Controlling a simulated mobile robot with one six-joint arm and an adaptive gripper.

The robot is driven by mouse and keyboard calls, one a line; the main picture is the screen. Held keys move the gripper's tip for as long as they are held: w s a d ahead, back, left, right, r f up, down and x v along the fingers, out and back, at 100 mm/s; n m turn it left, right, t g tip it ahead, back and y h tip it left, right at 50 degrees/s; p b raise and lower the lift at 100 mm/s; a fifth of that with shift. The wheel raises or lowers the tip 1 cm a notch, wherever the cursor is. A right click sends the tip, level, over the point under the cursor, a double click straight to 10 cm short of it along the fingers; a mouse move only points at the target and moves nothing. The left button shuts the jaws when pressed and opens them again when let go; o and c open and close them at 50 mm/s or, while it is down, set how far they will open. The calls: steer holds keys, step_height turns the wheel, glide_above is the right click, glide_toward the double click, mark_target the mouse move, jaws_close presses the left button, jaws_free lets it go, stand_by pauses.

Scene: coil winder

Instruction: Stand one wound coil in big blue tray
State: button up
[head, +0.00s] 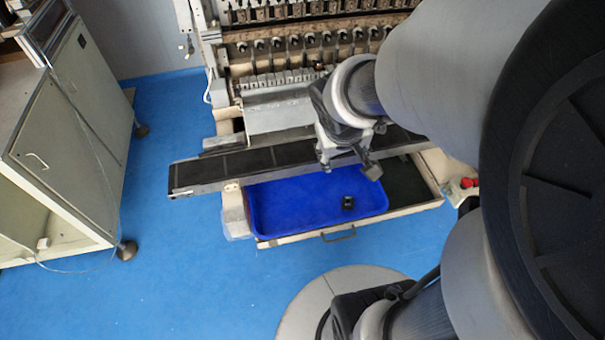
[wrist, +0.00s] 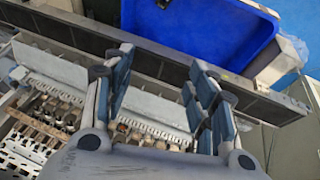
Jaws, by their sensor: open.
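The big blue tray (head: 300,205) sits in the pulled-out drawer below the conveyor of the winding machine; part of it also shows at the top of the wrist view (wrist: 205,35). One small dark coil (head: 347,203) is in the tray towards its right end; its edge shows at the top of the wrist view (wrist: 163,3). Whether it stands or lies is too small to tell. My gripper (head: 349,168) is over the conveyor, above and behind the tray. In the wrist view its fingers (wrist: 160,82) are spread apart with nothing between them.
The dark conveyor (head: 240,165) runs along the machine front behind the tray. Rows of winding spindles (head: 300,42) stand behind it. A red button (head: 467,183) is right of the drawer. A cabinet (head: 75,130) stands at left. Blue floor in front is clear.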

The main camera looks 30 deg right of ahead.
steer(key=s+a+r+n+y, duration=0.1)
steer(key=s+a+r, duration=0.3)
steer(key=a, duration=0.3)
steer(key=s+a+r+n+t+y, duration=0.1)
steer(key=s+a+r+y, duration=0.1)
steer(key=s+a+r, duration=0.2)
steer(key=s+a, duration=0.2)
steer(key=a, duration=0.1)
steer(key=shift+s+r, duration=0.25)
steer(key=shift+r, duration=0.1)
steer(key=shift+d, duration=0.1)
steer(key=shift+f+b, duration=0.9)
